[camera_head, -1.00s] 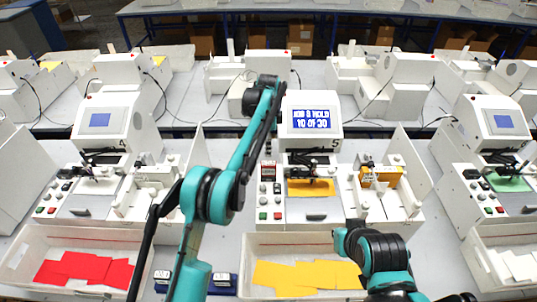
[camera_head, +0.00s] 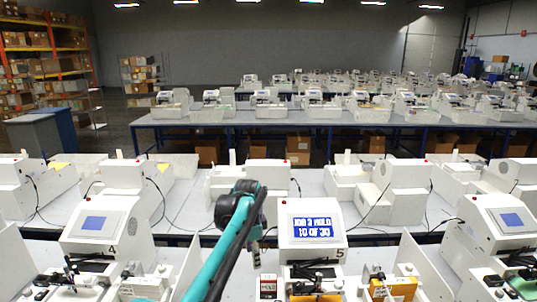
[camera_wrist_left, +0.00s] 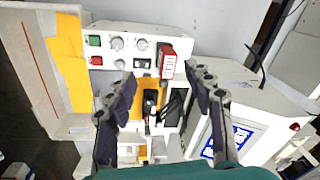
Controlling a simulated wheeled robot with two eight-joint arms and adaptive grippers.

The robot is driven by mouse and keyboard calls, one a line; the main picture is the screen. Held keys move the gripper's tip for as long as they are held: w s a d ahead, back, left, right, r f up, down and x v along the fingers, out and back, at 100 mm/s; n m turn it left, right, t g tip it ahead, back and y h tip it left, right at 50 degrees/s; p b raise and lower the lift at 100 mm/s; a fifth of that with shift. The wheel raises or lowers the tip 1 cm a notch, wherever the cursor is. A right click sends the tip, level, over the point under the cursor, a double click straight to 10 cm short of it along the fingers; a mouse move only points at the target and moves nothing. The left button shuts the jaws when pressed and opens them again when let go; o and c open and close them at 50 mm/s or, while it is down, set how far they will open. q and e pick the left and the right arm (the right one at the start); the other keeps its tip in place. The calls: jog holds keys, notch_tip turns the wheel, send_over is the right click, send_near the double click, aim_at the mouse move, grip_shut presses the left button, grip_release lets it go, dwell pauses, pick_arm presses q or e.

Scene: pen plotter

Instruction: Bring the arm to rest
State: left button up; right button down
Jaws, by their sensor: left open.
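My left arm (camera_head: 222,262) reaches up from the bottom edge in the head view, in front of and left of the plotter marked 5 (camera_head: 312,208). Its gripper (camera_head: 257,246) hangs from the wrist beside that plotter's lit blue display and is small there. In the left wrist view the two dark fingers (camera_wrist_left: 162,80) are spread wide with nothing between them. My right gripper is not in view.
Plotter 4 (camera_head: 107,226) stands to the left and another plotter (camera_head: 502,222) to the right. A tray (camera_wrist_left: 30,50) with yellow sheets (camera_wrist_left: 68,60) shows in the left wrist view. More machines stand on tables behind.

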pick_arm(q)
jog(key=s+a+n+t+b, duration=0.2)
jog(key=s+a+n+b, duration=0.25)
jog(key=s, duration=0.55)
jog(key=s+a+f+n+t+b, duration=0.1)
jog(key=s+a+f+n+b, duration=0.3)
jog(key=s+f, duration=0.5)
jog(key=s+a+f+n+t+b, duration=0.2)
jog(key=s+a+f+n+b, duration=0.2)
jog(key=s+f, duration=0.6)
jog(key=s+n+b, duration=0.1)
jog(key=s, duration=0.4)
jog(key=shift+a+t+b, duration=0.15)
jog(key=shift+t+b, duration=0.15)
jog(key=shift+b, duration=0.05)
jog(key=shift+r+n, duration=0.1)
jog(key=shift+n, duration=0.15)
